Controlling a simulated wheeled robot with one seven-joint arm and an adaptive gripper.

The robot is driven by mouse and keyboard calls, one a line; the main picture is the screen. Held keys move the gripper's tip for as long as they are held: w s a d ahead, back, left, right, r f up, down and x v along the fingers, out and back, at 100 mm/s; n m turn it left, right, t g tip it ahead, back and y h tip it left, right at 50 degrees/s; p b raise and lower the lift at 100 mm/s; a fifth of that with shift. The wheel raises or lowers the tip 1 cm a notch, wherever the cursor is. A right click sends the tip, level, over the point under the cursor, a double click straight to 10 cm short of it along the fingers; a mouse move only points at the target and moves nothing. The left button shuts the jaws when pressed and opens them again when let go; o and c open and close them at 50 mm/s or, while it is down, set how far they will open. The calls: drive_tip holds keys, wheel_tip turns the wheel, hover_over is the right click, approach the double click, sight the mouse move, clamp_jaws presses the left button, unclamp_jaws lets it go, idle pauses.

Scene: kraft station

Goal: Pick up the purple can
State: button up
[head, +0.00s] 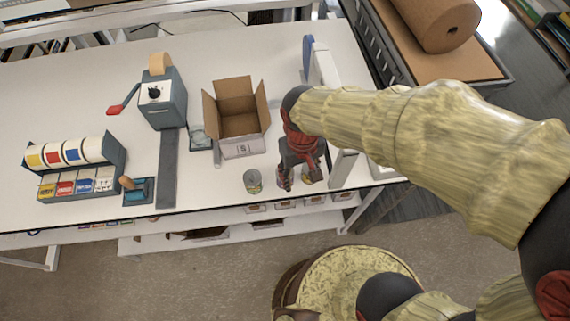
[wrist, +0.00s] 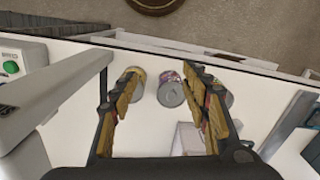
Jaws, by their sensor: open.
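The purple can (wrist: 171,92), with a grey metal top, stands on the white table near its front edge. In the wrist view it shows between the two fingers of my gripper (wrist: 162,74), close to the right fingertip. My gripper is open and holds nothing. In the head view my gripper (head: 296,182) points down at the table's front edge and mostly hides the purple can. A yellow can (wrist: 134,88) stands by the left finger in the wrist view. Another can (wrist: 226,97) is partly hidden behind the right finger; it shows in the head view as a grey-topped can (head: 252,182).
An open cardboard box (head: 242,148) stands behind the cans. A tape dispenser (head: 163,100) and a rack of coloured rolls (head: 75,165) stand to the left. A device with a green button (wrist: 12,67) is at the left in the wrist view.

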drive_tip(key=shift+m, duration=0.5)
drive_tip(key=w+a, duration=0.1)
drive_tip(key=w+a+f, duration=0.2)
drive_tip(key=a, duration=0.1)
drive_tip(key=shift+w+f, duration=0.1)
drive_tip(key=shift+w, duration=0.3)
drive_tip(key=shift+s+f, duration=0.15)
drive_tip(key=shift+f, duration=0.15)
drive_tip(key=shift+w+a+f+b, duration=0.1)
drive_tip(key=shift+w+f+b, duration=0.1)
drive_tip(key=shift+f, duration=0.95)
drive_tip(key=shift+w+f+b, duration=0.1)
drive_tip(key=shift+f+b, duration=0.05)
drive_tip(key=shift+f, duration=1.05)
drive_tip(key=shift+w+a+f+b, duration=0.1)
drive_tip(key=shift+w+f+b, duration=0.1)
drive_tip(key=shift+f, duration=0.95)
drive_tip(key=shift+c, duration=1.4)
drive_tip(key=c, duration=0.6)
